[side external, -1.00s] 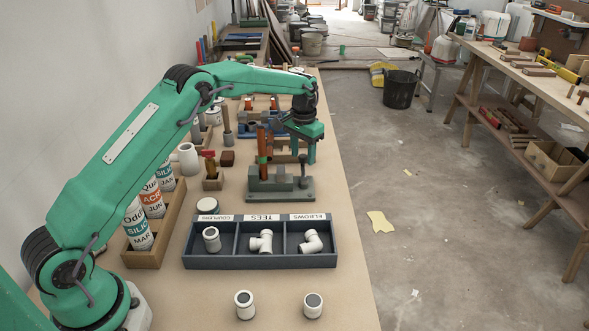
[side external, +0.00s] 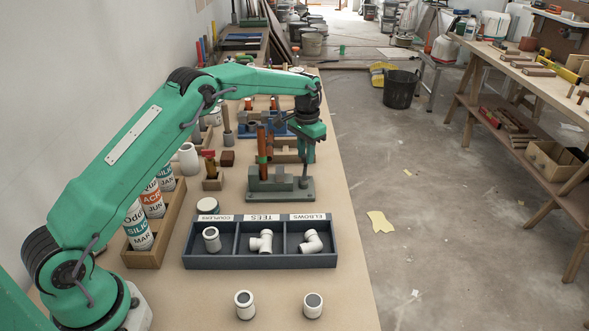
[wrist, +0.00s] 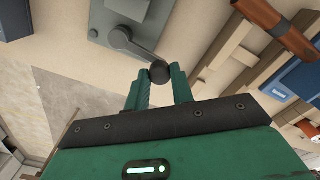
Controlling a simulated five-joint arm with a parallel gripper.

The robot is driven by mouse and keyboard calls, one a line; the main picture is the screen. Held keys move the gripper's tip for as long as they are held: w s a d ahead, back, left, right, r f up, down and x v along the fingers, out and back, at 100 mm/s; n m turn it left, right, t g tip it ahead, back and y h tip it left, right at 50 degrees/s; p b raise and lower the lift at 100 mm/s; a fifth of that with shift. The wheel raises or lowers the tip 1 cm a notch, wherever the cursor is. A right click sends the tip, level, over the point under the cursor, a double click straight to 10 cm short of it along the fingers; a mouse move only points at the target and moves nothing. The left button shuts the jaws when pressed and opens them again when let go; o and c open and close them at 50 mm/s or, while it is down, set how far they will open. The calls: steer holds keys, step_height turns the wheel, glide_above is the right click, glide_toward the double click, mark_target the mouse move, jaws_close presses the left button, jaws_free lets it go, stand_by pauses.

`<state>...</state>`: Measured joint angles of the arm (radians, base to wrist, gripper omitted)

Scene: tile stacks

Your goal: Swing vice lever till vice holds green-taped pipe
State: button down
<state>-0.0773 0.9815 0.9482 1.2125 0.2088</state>
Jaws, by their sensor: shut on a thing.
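The grey-green vice (side external: 281,190) stands on the bench, just beyond the sorting tray. A copper pipe with green tape (side external: 262,143) stands upright at the vice's left end. I cannot tell how tightly the jaws press on it. The vice lever (side external: 304,180) stands at the vice's right end. In the wrist view the lever (wrist: 144,53) is a grey arm ending in a dark round knob (wrist: 159,71). My gripper (side external: 306,157) is above the vice's right end, its fingers shut on the lever's knob. The pipe's foot is partly hidden by the vice.
A blue tray (side external: 260,262) with couplers, tees and elbows lies in front of the vice. Two white fittings (side external: 245,304) stand nearer. A red-handled tool (side external: 208,160) is left of the vice. A blue vice (side external: 283,130) stands behind. Open floor is right of the bench.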

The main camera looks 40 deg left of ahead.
steer(key=d+m, duration=0.1)
steer(key=m, duration=0.1)
steer(key=w+d+m, duration=0.1)
steer(key=m, duration=0.2)
steer(key=d+m, duration=0.1)
steer(key=m, duration=0.1)
steer(key=shift+w+d, duration=0.2)
steer(key=shift+d, duration=0.05)
steer(key=d+m, duration=0.2)
steer(key=m, duration=0.1)
steer(key=shift+s+m, duration=0.15)
steer(key=shift+m, duration=0.15)
steer(key=shift+s+d+m, duration=0.2)
steer(key=shift+d+m, duration=0.25)
steer(key=shift+m, duration=0.5)
steer(key=shift+s+d+m, duration=0.2)
steer(key=shift+d+m, duration=0.25)
steer(key=shift+m, duration=0.5)
steer(key=c, duration=1.2)
jaws_free()
steer(key=shift+r, duration=0.1)
